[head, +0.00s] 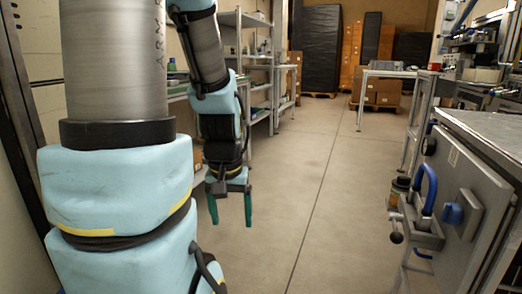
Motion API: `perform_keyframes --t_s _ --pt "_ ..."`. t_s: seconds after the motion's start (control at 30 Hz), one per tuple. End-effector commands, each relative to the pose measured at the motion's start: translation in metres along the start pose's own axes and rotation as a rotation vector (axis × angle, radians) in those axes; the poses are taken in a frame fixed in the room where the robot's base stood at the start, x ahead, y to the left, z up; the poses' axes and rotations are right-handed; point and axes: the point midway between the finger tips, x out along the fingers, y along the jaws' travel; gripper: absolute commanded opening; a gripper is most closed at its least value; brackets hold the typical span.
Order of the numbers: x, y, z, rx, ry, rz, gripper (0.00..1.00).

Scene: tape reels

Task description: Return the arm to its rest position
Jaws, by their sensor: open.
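My gripper (231,208) hangs below my folded arm, left of the picture's middle. Its two green fingers point down and stand apart, with nothing between them. Below it I see only the bare floor (325,170). My arm's light-blue padded links fill the left side and hide what is behind them. No tape reel can be made out in this view.
A grey metal cabinet (465,195) with blue handles stands close at the right. Shelving (245,60) stands behind my arm. A table (385,73) and dark wrapped stacks (322,48) are at the back. The floor in the middle is clear.

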Motion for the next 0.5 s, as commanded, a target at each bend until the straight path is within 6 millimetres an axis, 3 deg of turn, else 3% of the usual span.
perform_keyframes --t_s 0.03,0.5 --pt "-0.03 0.0 -0.004 0.001 0.001 0.0 0.81" --pt "-0.174 0.001 -0.025 0.003 0.002 -0.001 0.81"
